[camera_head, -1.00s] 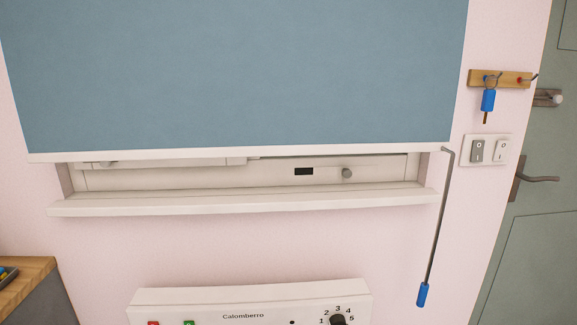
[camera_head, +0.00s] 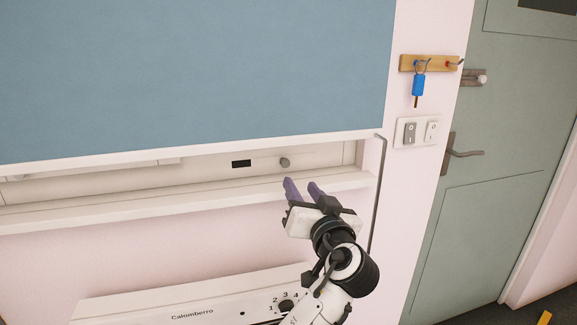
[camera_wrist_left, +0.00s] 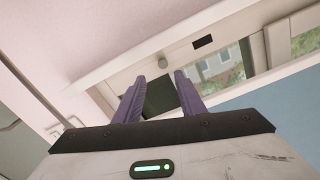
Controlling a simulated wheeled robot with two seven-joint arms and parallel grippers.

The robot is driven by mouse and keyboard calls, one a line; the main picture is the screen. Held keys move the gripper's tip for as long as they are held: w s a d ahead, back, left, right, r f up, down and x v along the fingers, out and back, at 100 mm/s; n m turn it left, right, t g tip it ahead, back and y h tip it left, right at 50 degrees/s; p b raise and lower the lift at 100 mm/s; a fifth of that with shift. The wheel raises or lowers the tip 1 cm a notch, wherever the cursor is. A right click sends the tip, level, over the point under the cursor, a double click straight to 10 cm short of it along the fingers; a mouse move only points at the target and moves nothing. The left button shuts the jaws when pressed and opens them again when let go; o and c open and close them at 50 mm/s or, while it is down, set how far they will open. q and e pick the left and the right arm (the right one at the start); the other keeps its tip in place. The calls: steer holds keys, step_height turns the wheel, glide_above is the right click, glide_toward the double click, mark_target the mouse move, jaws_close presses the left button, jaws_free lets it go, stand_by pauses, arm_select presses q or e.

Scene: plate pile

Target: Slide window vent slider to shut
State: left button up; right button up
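The vent slider shows as a small grey knob (camera_head: 284,162) on the white window frame below the blue blind, with a dark slot (camera_head: 241,164) to its left. In the left wrist view the knob (camera_wrist_left: 163,63) lies just beyond the fingertips and the dark slot (camera_wrist_left: 204,41) is to its right. My left gripper (camera_head: 302,184) has purple fingers held apart with nothing between them. It is at the sill, just below and right of the knob, and does not appear to touch it. The left wrist view also shows the open fingers (camera_wrist_left: 163,82). My right gripper is not visible.
The white sill (camera_head: 190,197) runs under the frame and the blue blind (camera_head: 190,70) hangs above. A crank rod (camera_head: 379,190) hangs right of the gripper. A heater panel (camera_head: 190,300) sits below. A key rack (camera_head: 430,63), switches (camera_head: 417,131) and a green door (camera_head: 500,170) are further right.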

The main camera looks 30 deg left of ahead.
mark_target(286, 163)
arm_select(q)
steer(key=x, duration=0.3)
steer(key=p+x, duration=0.1)
steer(key=x, duration=0.2)
steer(key=r+p+x, duration=0.1)
steer(key=x, duration=0.2)
steer(key=shift+s+a, duration=0.1)
steer(key=shift+s, duration=0.05)
steer(key=shift+w+a, duration=0.45)
steer(key=shift+a, duration=0.05)
jaws_close()
